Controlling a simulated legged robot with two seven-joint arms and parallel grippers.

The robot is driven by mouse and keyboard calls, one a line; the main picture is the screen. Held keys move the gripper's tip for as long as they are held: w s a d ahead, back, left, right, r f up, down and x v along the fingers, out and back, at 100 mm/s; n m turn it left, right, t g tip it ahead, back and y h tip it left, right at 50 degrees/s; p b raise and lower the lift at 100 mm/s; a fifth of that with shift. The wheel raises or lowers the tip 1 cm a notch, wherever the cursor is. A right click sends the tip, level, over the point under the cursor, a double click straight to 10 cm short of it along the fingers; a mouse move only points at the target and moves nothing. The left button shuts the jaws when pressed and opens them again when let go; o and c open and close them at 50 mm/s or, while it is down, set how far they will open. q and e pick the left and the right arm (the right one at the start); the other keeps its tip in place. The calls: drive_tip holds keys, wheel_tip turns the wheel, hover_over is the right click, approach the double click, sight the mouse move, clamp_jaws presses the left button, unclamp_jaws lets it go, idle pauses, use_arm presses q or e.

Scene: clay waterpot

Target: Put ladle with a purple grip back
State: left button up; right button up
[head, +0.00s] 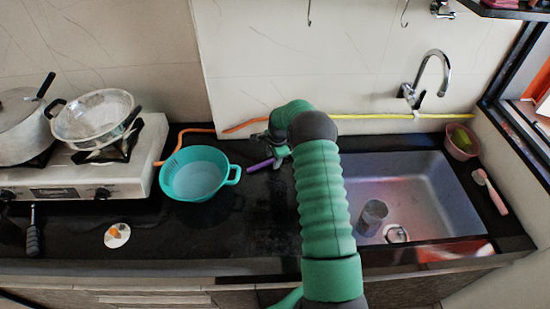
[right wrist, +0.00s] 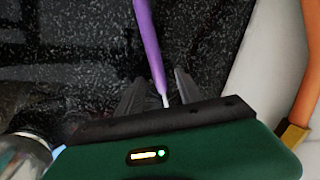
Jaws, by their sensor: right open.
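The ladle's purple grip (head: 260,165) lies on the black counter, to the right of the teal basin. In the right wrist view the purple grip (right wrist: 150,42) runs down to a thin pale shaft between my right gripper's two dark fingers. My right gripper (right wrist: 158,88) is open around the shaft, and I cannot tell whether either finger touches it. In the head view my right gripper (head: 277,151) is small and partly hidden by my arm. The ladle's bowl is not clearly visible. My left gripper is not in view.
A teal basin (head: 196,175) stands left of the gripper, with an orange hose (head: 190,132) behind it. The sink (head: 420,185) holds a dark cup (head: 372,216). A stove (head: 150,150) with pots is at left. Two empty hooks (head: 405,14) hang on the wall.

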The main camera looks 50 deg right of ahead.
drive_tip(key=shift+r, duration=0.15)
drive_tip(key=v, duration=1.2)
drive_tip(key=w+a+r+n, duration=0.1)
drive_tip(key=a+n, duration=0.8)
drive_tip(key=a, duration=1)
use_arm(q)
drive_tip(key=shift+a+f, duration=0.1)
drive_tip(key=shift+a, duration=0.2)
use_arm(e)
drive_tip(key=s+a+n, duration=0.6)
drive_tip(key=a+n, duration=0.1)
drive_tip(key=a, duration=0.3)
drive_tip(key=s+a+f+n+y, duration=0.1)
drive_tip(key=s+a+n, duration=0.6)
drive_tip(key=a, duration=0.3)
drive_tip(key=shift+a, duration=0.4)
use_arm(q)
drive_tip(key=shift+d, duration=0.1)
use_arm(e)
drive_tip(key=shift+d, duration=0.1)
